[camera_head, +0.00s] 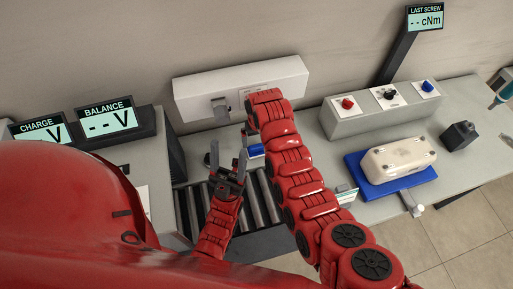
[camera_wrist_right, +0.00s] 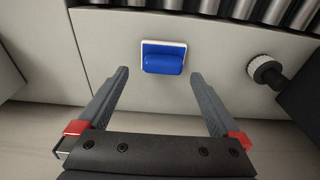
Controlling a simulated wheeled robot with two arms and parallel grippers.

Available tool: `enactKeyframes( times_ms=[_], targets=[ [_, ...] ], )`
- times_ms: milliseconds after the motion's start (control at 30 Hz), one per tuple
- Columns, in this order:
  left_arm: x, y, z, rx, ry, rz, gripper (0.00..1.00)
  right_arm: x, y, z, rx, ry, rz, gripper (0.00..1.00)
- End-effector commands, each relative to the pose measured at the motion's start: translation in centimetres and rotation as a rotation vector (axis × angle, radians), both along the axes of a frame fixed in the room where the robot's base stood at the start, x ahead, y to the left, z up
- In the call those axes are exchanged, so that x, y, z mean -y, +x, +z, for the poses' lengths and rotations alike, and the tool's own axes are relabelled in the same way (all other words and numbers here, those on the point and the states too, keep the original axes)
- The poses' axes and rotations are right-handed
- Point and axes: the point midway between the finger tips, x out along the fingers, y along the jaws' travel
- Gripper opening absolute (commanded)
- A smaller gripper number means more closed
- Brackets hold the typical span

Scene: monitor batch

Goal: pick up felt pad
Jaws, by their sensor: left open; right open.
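A small blue block on a white base, which I take to be the felt pad (camera_wrist_right: 164,58), lies on a grey surface in the right wrist view. It also shows in the head view as a small blue thing (camera_head: 257,150) behind the rollers. My right gripper (camera_wrist_right: 160,76) is open and empty, with the pad just ahead between its fingertip lines; contact cannot be told. In the head view my right arm hides that gripper. My left gripper (camera_head: 228,157) is open and empty above the rollers, its right finger close to the pad in the picture.
Metal rollers (camera_head: 262,203) run in the table's middle, below a long white box (camera_head: 190,97). A dark knob (camera_wrist_right: 267,72) is right of the pad.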

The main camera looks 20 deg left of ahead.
Motion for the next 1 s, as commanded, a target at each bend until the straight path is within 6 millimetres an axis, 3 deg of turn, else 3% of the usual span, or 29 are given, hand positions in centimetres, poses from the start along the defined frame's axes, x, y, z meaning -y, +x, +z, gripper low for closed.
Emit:
enactKeyframes(
  times_ms=[167,400,800,1000],
  targets=[
    [0.0,0.0,1.9,0.000,0.000,0.000,0.61,-0.3,-0.3,-1.5,-0.004,-0.002,0.001,1.00],
    [0.0,0.0,2.1,0.000,0.000,0.000,0.61,-0.5,0.0,-3.5,-0.001,-0.002,0.003,1.00],
    [0.0,0.0,2.2,0.000,0.000,0.000,0.61,-0.5,0.0,-4.1,0.001,0.000,0.002,1.00],
    [0.0,0.0,2.2,0.000,0.000,0.000,0.61,-0.5,0.0,-4.1,0.001,0.000,0.002,0.66]
  ],
)
